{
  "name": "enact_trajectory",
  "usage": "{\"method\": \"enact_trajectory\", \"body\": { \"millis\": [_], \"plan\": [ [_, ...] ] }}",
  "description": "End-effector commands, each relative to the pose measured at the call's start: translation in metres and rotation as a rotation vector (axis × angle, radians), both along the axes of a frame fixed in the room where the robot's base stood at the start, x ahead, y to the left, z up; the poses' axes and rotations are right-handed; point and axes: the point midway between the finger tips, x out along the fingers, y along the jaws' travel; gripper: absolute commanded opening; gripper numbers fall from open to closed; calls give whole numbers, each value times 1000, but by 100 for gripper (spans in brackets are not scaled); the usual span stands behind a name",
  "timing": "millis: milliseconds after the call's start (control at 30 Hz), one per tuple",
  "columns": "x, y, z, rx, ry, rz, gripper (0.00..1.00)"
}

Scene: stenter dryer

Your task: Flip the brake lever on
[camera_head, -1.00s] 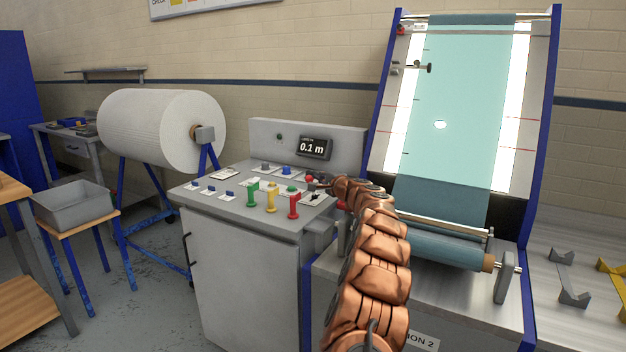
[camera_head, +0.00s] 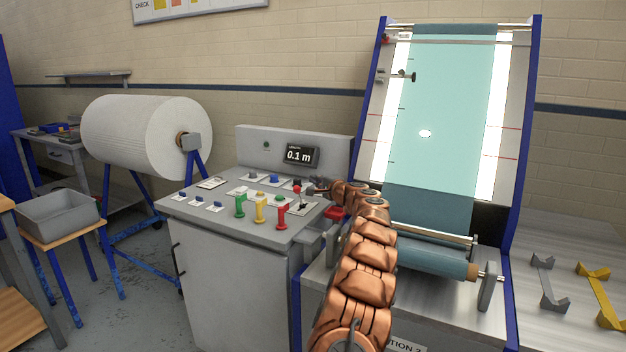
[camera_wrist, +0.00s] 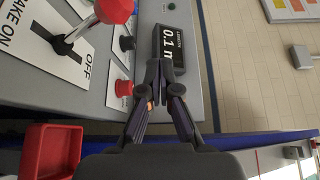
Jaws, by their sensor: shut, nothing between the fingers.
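The brake lever has a red ball knob (camera_head: 297,190) on a short shaft. It stands on a white plate (camera_head: 304,208) at the right end of the console top. In the wrist view the lever's knob (camera_wrist: 113,10) is at the top left, cut by the frame edge, and its shaft slants from a dark slot. The plate reads OFF on the right side and "AKE ON" on the left. My gripper (camera_head: 311,190) is just right of the knob in the head view. In the wrist view my gripper (camera_wrist: 160,66) is shut and empty, apart from the lever.
Green (camera_head: 240,205), yellow (camera_head: 260,208) and red (camera_head: 282,216) handles stand along the console front. A red push button (camera_wrist: 123,88) and the length display (camera_wrist: 167,45) are near my fingers. A red tray (camera_wrist: 48,150) sits at the console's side.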

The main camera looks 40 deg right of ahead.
Motion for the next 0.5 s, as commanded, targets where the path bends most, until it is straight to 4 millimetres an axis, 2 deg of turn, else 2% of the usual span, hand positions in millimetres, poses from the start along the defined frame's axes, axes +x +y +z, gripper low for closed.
{"method": "enact_trajectory", "body": {
  "millis": [500],
  "plan": [
    [-45,-1,-12,3,-5,-1,0]
  ]
}}
